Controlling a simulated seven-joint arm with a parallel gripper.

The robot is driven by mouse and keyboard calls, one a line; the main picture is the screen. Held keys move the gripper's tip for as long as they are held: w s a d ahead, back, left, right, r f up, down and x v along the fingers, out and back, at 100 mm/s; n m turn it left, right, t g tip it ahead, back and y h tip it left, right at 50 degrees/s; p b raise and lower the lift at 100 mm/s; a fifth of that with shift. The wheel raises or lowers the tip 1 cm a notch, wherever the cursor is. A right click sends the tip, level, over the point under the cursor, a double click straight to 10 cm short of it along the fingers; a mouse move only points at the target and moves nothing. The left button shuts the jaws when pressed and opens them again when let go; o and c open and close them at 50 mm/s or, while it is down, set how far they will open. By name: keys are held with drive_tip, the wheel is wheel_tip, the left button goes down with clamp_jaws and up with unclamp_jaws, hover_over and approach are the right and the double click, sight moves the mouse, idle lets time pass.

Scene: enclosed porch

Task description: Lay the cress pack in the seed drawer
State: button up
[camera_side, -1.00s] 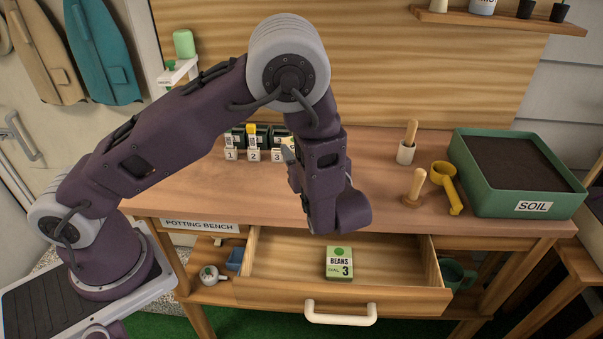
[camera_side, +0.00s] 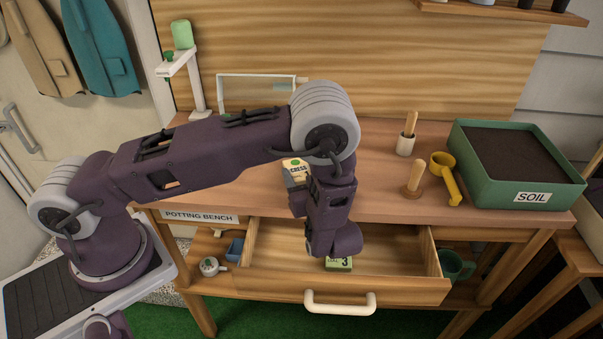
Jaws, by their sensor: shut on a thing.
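The cress pack (camera_side: 295,167), pale with a green dot and the word CRESS, is upright above the bench top. My gripper (camera_side: 297,183) is shut on it, and its grey fingers hide the lower part of the pack. The seed drawer (camera_side: 270,261) is pulled open below, to the front of my gripper. A green beans pack (camera_side: 339,265) lies inside the drawer, mostly hidden by my wrist. The drawer floor left of it is bare.
A green soil tray (camera_side: 533,197), a yellow scoop (camera_side: 446,177) and two wooden-handled tools (camera_side: 406,135) (camera_side: 414,179) stand at the right of the bench. A white stand (camera_side: 192,85) and white frame (camera_side: 256,77) are behind my arm. My arm hides the numbered blocks.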

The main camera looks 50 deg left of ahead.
drive_tip(key=shift+f, duration=0.15)
drive_tip(key=o, duration=1.3)
